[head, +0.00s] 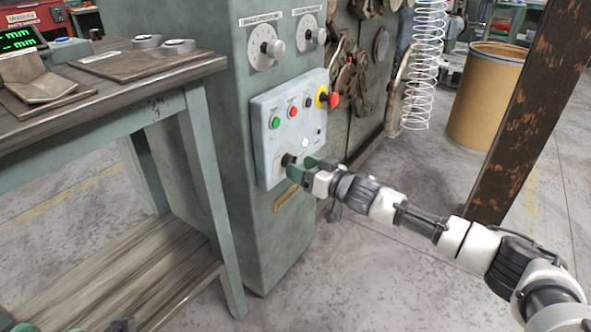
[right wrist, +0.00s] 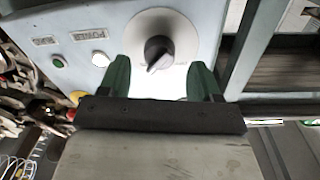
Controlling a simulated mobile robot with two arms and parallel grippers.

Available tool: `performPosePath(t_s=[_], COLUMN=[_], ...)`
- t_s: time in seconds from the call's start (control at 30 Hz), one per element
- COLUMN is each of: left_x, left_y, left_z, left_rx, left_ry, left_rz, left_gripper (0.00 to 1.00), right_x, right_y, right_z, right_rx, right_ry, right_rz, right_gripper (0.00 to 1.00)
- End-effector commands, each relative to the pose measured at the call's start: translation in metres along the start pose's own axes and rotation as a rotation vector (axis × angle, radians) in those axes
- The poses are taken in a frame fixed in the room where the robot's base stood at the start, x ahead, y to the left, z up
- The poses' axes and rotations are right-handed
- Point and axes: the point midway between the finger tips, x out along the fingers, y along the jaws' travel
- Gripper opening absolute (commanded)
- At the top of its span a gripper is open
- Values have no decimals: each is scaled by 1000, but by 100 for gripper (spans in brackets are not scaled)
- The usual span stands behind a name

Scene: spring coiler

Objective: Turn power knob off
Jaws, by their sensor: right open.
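The power knob (right wrist: 159,54) is a black pointer knob on a round light dial in the right wrist view. In the head view the knob (head: 288,160) shows at the lower left of the light grey control panel (head: 262,135), partly hidden by my gripper. My right gripper (head: 300,168) has green fingers and is at the knob. In the right wrist view its open fingers (right wrist: 160,78) stand on either side of the knob, with gaps to it. Whether the fingertips touch the panel cannot be told. My left gripper is not clearly seen.
The panel also bears a green button (head: 275,122), a red button (head: 293,111) and a red emergency stop (head: 333,99) on yellow. Two dials (head: 264,48) sit above. A workbench (head: 150,85) stands at left. A wire coil (head: 418,70), a drum (head: 488,95) and a rusty post (head: 520,110) are at right.

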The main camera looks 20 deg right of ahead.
Motion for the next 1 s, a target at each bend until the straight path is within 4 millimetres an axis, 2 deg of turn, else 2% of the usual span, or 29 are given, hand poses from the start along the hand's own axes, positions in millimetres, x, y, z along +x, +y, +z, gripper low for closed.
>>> performPosePath(t_s=[0.03, 0.2, 0.53, 0.83, 1.0], left_x=[-5, -9, -9, -9, -8], left_y=[0, 0, 0, 0, 0], left_z=[1, 2, 2, 2, 2], left_rx=[0, 0, 0, 0, 0], left_ry=[-1, -2, -2, -3, -3], left_rz=[0, 0, 0, 0, 0], left_gripper=[43, 43, 43, 43, 43], right_x=[8, 22, 25, 24, 24], right_y=[0, 0, 0, 0, 0], right_z=[1, 1, 0, 0, 0], right_rx=[-1, -1, -1, -1, -7], right_ry=[2, 0, 0, 0, 0], right_rz=[0, 0, 1, 1, 1], right_gripper=[64, 64, 62, 16, 15])
